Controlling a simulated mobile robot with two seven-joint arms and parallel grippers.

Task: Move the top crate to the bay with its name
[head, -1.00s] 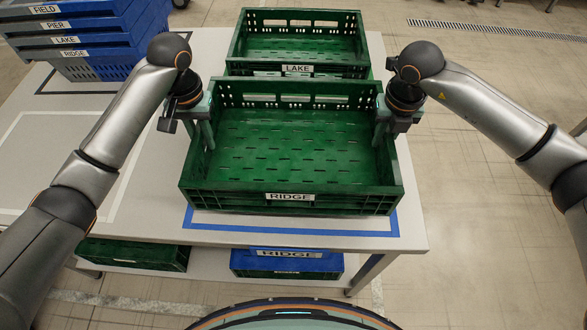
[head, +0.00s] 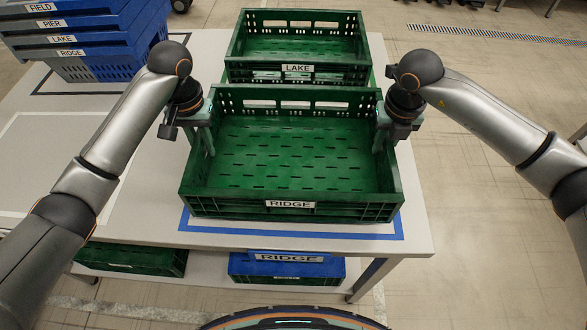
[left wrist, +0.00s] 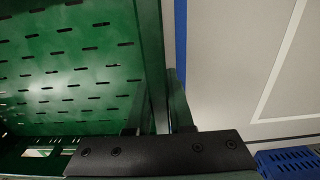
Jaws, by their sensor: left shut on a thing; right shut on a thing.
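The green crate labelled RIDGE (head: 290,211) is upright and empty over the blue-taped outline (head: 300,235) on the white table. My left gripper (head: 207,137) is shut on its left wall and my right gripper (head: 381,133) is shut on its right wall. In the left wrist view the fingers (left wrist: 152,115) straddle the crate's green wall (left wrist: 150,50). Whether the crate's bottom touches the table cannot be told. Another green crate, labelled LAKE (head: 298,68), stands just behind it.
The table left of the crate (head: 50,165) is clear.

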